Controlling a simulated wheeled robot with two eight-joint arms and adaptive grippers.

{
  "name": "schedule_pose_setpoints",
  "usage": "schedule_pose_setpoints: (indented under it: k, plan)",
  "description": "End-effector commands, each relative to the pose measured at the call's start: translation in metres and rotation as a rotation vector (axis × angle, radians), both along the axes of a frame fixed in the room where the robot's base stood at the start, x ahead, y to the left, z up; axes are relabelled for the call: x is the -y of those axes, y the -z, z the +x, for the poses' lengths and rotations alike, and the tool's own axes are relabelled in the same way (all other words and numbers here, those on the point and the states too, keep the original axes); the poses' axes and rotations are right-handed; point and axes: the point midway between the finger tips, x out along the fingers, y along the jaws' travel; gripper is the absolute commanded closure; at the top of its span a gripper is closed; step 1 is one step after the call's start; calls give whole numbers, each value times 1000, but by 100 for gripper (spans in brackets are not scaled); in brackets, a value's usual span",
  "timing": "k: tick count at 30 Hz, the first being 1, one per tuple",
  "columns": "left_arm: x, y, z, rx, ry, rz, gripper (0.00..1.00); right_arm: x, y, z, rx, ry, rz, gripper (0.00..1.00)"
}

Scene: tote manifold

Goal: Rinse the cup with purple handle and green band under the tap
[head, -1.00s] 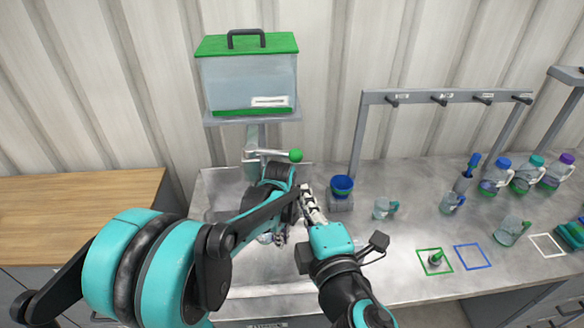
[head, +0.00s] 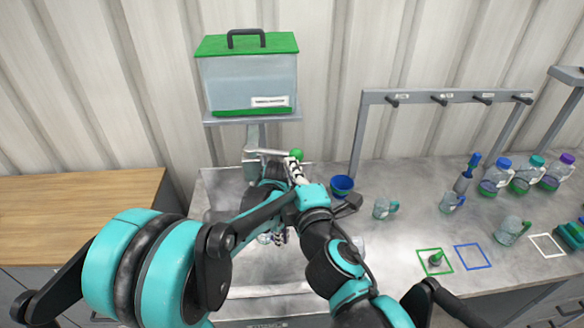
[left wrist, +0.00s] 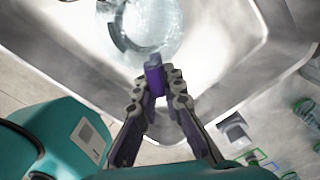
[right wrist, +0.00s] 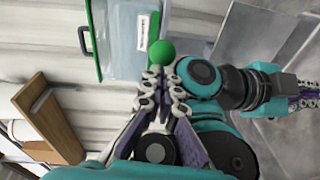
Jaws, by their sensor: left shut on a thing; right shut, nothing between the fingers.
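The clear cup (left wrist: 150,25) is over the sink in the left wrist view, with its purple handle (left wrist: 154,75) toward me. Its green band is not clear. My left gripper (left wrist: 156,88) is shut on the handle; in the head view my arm mostly hides gripper and cup. The tap's lever (head: 262,152) ends in a green knob (head: 296,155), below the tank. My right gripper (head: 295,172) is shut and empty, its fingertips right at the knob; the knob also shows beyond the fingertips in the right wrist view (right wrist: 161,53). I cannot tell whether they touch or whether water runs.
The green-lidded tank (head: 250,82) stands above the sink (head: 225,185). A blue bowl (head: 342,184) stands right of the sink. Several cups, bottles (head: 495,178) and a hook rack (head: 445,95) are further right. A wooden counter (head: 80,210) on the left is clear.

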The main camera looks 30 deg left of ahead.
Motion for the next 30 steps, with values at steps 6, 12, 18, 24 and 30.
schedule_pose_setpoints:
  k: [6,12,18,24,30]
  plan:
    - [0,0,0,0,0,0,100,1,0,2,-1,1,1,100]
    - [0,0,0,0,0,0,100,2,0,22,-2,3,2,100]
    - [0,0,0,0,0,0,100,1,0,35,-1,2,1,100]
    - [0,0,0,0,0,0,100,1,0,37,-1,1,1,100]
    - [0,0,0,0,0,0,100,1,0,37,-1,0,1,100]
